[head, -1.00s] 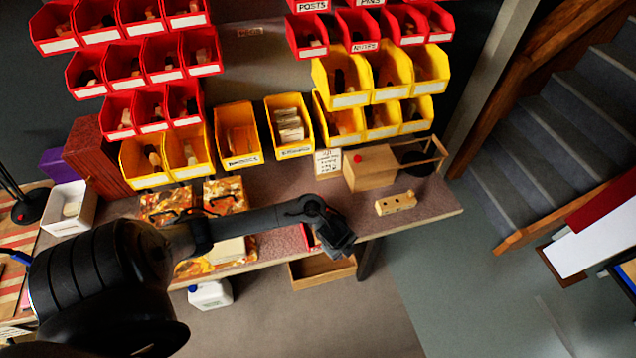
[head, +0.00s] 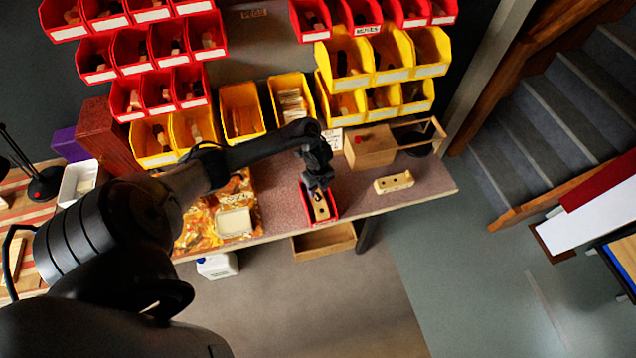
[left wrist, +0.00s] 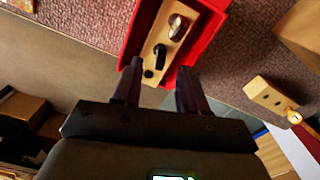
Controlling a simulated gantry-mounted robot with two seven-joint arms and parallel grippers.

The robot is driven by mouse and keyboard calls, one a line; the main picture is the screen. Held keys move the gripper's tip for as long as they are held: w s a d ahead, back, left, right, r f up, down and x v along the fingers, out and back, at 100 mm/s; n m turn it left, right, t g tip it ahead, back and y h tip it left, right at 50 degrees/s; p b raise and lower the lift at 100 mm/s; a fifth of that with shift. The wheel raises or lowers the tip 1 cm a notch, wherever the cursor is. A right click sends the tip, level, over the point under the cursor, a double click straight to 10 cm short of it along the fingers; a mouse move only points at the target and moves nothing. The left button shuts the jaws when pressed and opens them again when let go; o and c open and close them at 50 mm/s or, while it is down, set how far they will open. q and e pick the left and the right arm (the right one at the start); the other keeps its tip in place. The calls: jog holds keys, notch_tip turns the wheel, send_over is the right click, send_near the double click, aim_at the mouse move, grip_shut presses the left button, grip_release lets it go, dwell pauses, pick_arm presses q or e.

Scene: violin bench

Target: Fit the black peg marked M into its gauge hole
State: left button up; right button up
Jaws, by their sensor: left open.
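A red tray (head: 333,208) sits at the bench's front edge and holds a wooden block (head: 321,207). In the left wrist view the tray (left wrist: 207,43) and block (left wrist: 166,40) show a slim black piece (left wrist: 160,55) and a rounder, brownish piece (left wrist: 178,26) on the block. No M can be read on either.
A wooden box (head: 371,148) with a frame stands behind the gauge block. Red and yellow bins (head: 240,112) line the back. A patterned cloth (head: 195,235) with a pale block (head: 234,222) lies left. Bare bench lies between tray and gauge block.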

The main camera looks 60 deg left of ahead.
aim_at(318, 194)
pick_arm(q)
jog(key=shift+f+b, duration=0.35)
jog(key=shift+f, duration=1.8)
grip_shut()
